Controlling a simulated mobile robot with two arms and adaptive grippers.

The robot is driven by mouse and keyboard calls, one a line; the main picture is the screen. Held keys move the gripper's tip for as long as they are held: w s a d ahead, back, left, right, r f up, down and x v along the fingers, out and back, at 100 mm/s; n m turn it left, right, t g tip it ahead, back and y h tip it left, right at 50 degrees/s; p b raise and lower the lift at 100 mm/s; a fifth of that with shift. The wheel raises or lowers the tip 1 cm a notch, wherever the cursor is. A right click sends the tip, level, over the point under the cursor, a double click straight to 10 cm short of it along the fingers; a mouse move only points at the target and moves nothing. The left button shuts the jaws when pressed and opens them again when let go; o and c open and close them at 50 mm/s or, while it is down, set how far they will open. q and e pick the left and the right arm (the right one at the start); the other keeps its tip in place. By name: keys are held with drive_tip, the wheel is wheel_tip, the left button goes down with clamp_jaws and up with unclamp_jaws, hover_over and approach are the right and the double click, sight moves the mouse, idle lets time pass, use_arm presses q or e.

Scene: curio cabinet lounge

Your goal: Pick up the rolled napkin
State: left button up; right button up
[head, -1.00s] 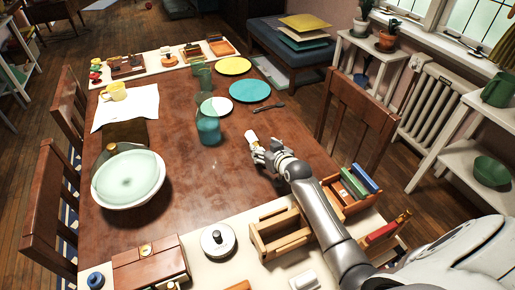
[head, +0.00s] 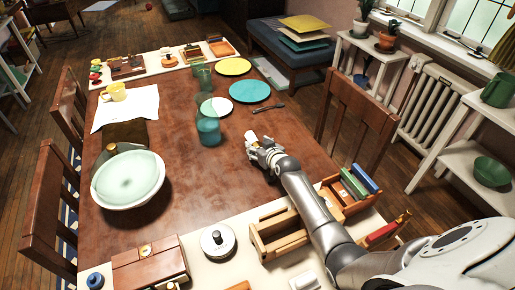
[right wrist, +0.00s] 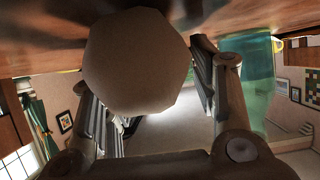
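The rolled napkin (head: 250,138) is a small pale roll lying on the brown dining table, right of the green glass bottle. In the right wrist view its pale, many-sided end (right wrist: 134,62) looms large between my fingers, nearer the left one and hiding part of it. My right gripper (head: 260,147) is low over the table with its fingers around the napkin. The fingers (right wrist: 155,85) look spread, with a gap at the right; contact is not clear. My left gripper is not in view.
The green bottle (head: 208,130) stands left of my right gripper. A wooden crate (head: 276,234) stands near my forearm. A pale bowl (head: 128,180) is at left; the table's middle is clear.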

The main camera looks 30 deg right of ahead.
drive_tip(key=c, duration=0.7)
drive_tip(key=shift+r, duration=0.15)
